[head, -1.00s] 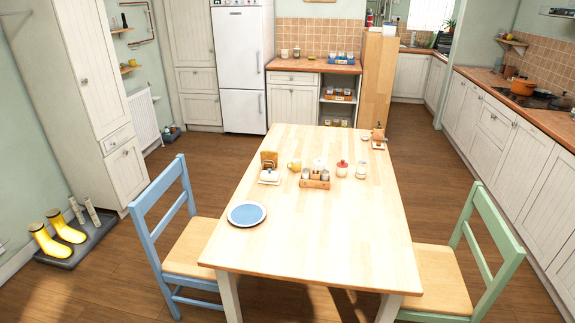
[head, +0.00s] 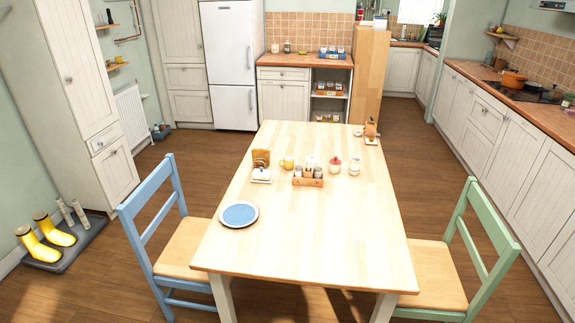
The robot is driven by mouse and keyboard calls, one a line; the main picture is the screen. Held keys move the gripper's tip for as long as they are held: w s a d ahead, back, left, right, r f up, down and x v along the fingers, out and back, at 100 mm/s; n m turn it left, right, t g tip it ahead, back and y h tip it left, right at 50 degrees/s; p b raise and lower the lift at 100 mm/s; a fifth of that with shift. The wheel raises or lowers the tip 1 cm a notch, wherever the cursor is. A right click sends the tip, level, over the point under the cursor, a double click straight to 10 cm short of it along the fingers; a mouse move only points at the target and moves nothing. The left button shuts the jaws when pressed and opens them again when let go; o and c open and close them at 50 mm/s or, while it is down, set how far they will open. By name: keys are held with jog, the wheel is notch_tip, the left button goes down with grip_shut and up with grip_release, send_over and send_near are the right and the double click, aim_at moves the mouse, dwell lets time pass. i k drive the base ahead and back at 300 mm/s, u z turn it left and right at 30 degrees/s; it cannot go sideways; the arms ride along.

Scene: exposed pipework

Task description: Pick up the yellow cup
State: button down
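The small yellow cup (head: 287,163) stands on the wooden table (head: 320,235), in the back half left of centre. A brown upright holder (head: 261,158) is close on its left, and a wooden caddy (head: 308,181) with small shakers is in front of it to the right. The cup looks upright; its handle is too small to make out clearly. My gripper and arm do not show in the head view.
A blue plate (head: 239,214) lies at the table's left side. A white covered dish (head: 262,175) and jars (head: 354,166) stand near the cup. A blue chair (head: 165,235) and a green chair (head: 455,255) flank the table. The table's front half is mostly clear.

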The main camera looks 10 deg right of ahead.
aim_at(287, 164)
jog(key=z, duration=1.55)
jog(key=k, duration=0.15)
jog(key=u, duration=3.4)
jog(key=i, duration=2.35)
